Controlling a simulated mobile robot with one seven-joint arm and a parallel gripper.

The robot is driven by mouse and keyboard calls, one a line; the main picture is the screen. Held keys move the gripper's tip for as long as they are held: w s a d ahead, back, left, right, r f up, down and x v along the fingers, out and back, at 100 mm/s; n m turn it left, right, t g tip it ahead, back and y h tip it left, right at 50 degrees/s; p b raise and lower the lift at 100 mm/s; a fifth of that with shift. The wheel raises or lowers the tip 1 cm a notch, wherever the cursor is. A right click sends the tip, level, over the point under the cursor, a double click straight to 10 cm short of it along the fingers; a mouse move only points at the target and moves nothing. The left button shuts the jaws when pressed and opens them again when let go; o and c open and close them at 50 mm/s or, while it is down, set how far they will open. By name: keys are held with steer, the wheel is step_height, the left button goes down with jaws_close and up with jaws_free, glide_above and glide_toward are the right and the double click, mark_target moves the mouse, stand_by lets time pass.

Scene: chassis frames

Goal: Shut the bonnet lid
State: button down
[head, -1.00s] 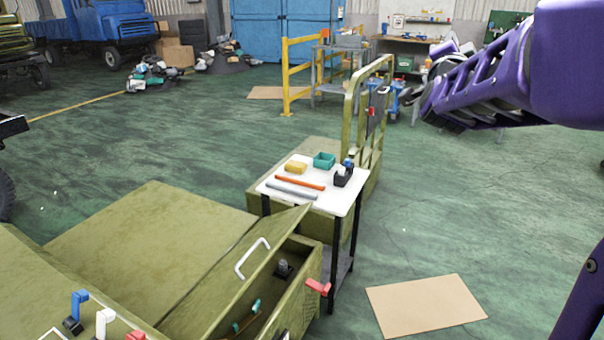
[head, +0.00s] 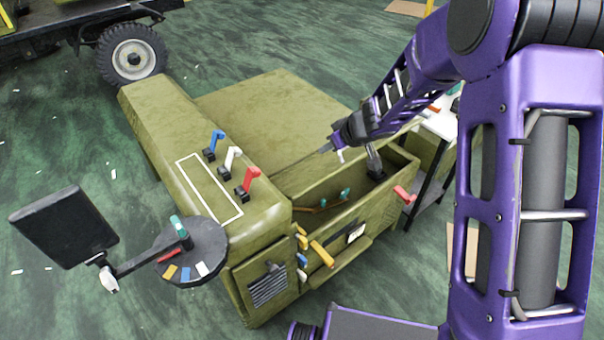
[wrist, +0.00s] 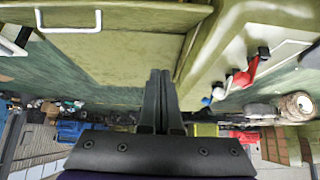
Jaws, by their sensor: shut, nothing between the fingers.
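The olive bonnet lid (head: 306,180) stands raised along the far side of the open compartment in the head view. The wrist view shows the lid (wrist: 150,17) across the top, with a white handle (wrist: 68,28) on it. My gripper (head: 328,150) is over the lid's upper edge in the head view, partly hidden by its own wrist. In the wrist view its two dark fingers (wrist: 160,75) are together and empty, pointing towards the lid, to the side of the handle. I cannot tell whether they touch the lid.
Blue, white and red levers (head: 231,157) stand on the panel left of the compartment. A red handle (head: 404,195) juts from its right side. A black screen (head: 66,240) on an arm is at left. A white-topped table (head: 440,124) stands close at right, partly behind my arm.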

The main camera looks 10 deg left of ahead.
steer(key=b, duration=0.4)
glide_above(314, 184)
steer(key=w+a, duration=0.2)
steer(key=a, duration=0.1)
steer(key=f, duration=0.9)
steer(key=shift+s+d+f, duration=0.1)
steer(key=shift+d+f, duration=0.15)
steer(key=shift+f, duration=0.05)
steer(key=shift+s+d+f+b, duration=0.25)
steer(key=shift+d+f+b, duration=0.3)
steer(key=shift+b, duration=0.1)
steer(key=shift+s+d+f+b, duration=0.55)
steer(key=shift+f+b, duration=0.05)
steer(key=shift+b, duration=0.3)
steer(key=shift+d+f, duration=0.1)
